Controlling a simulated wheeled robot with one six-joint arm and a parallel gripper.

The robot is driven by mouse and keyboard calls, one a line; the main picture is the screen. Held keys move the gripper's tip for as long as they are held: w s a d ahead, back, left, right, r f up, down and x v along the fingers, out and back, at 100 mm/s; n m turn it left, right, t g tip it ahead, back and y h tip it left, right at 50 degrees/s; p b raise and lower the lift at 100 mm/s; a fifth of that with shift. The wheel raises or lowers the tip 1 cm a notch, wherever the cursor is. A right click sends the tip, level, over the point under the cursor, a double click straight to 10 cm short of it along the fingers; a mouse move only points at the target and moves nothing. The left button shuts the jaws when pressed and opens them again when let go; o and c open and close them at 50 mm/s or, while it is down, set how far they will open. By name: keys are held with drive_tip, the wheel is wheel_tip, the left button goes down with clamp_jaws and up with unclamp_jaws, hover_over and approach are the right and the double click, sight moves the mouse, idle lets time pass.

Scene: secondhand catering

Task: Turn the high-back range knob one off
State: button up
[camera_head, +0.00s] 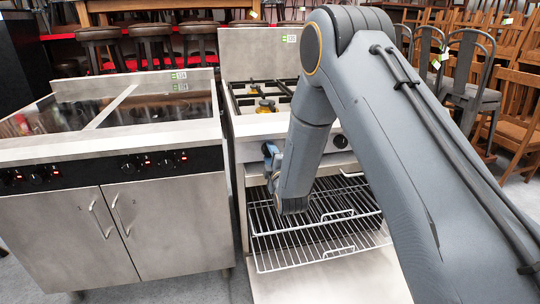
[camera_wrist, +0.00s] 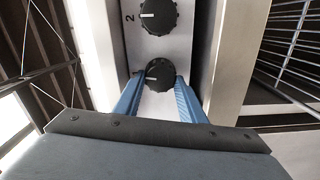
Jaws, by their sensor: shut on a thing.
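The high-back range (camera_head: 258,55) stands in the middle of the head view, with gas burners on top and its front panel partly hidden behind my arm. In the wrist view, my gripper (camera_wrist: 160,80) has its two blue fingers on either side of a black knob (camera_wrist: 158,75), shut on it. This knob's own label is not visible. A second black knob (camera_wrist: 158,16) with a white mark pointing left and a "2" beside it sits above, apart from the fingers. In the head view my gripper (camera_head: 270,152) is at the left end of the panel; the held knob is hidden there.
Below the panel, wire racks (camera_head: 320,228) stick out over a lowered oven door (camera_head: 335,280). A second range (camera_head: 150,225) with a glass top and cabinet doors stands close on the left. Stools and chairs (camera_head: 470,85) crowd the back.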

drive_tip(key=shift+n, duration=1)
drive_tip(key=shift+f, duration=0.1)
drive_tip(key=o, duration=1)
drive_tip(key=shift+o, duration=0.2)
drive_tip(key=v, duration=0.8)
